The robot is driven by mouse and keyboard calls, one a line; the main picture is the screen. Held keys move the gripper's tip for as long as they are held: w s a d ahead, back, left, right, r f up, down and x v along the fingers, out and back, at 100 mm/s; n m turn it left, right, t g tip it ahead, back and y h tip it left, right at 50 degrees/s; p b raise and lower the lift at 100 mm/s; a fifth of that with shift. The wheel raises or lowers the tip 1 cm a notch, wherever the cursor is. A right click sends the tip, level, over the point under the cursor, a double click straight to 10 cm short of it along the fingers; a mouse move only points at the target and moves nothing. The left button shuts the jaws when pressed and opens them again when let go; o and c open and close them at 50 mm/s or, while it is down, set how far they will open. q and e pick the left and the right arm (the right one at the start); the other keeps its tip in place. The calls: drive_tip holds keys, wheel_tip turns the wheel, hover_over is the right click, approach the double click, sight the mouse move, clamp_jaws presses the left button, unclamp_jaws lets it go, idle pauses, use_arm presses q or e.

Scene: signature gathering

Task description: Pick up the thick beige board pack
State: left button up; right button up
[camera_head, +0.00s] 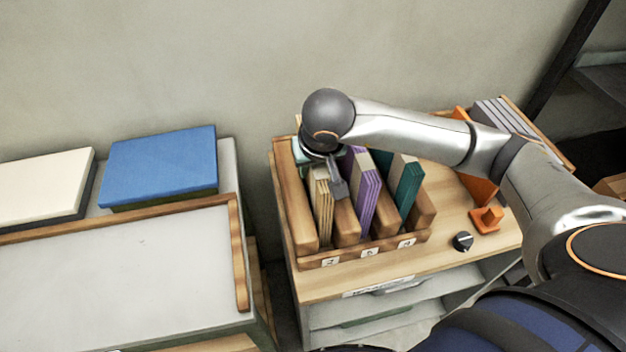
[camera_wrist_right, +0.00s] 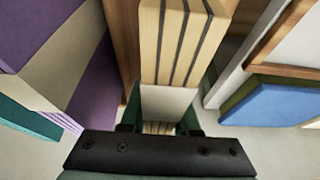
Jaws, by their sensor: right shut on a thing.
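The thick beige board pack (camera_head: 321,207) stands upright with dark lines between its layers, in the left slot of the wooden rack (camera_head: 340,257). In the right wrist view the pack (camera_wrist_right: 183,45) runs up from between the fingers, with a pale band around it. My right gripper (camera_head: 329,172) reaches down over the pack from above and is shut on it; its fingers (camera_wrist_right: 161,122) lie on either side of the pack. The pack's lower end still appears to be within the rack. My left gripper is out of view.
Purple-striped (camera_head: 364,195) and teal (camera_head: 408,188) packs stand in the slots to the right, between wooden dividers. An orange stand (camera_head: 486,219) and a black knob (camera_head: 463,241) are on the cabinet top. A blue box (camera_head: 160,165) and a framed white board (camera_head: 120,265) are at left.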

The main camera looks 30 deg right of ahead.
clamp_jaws()
idle(0.8)
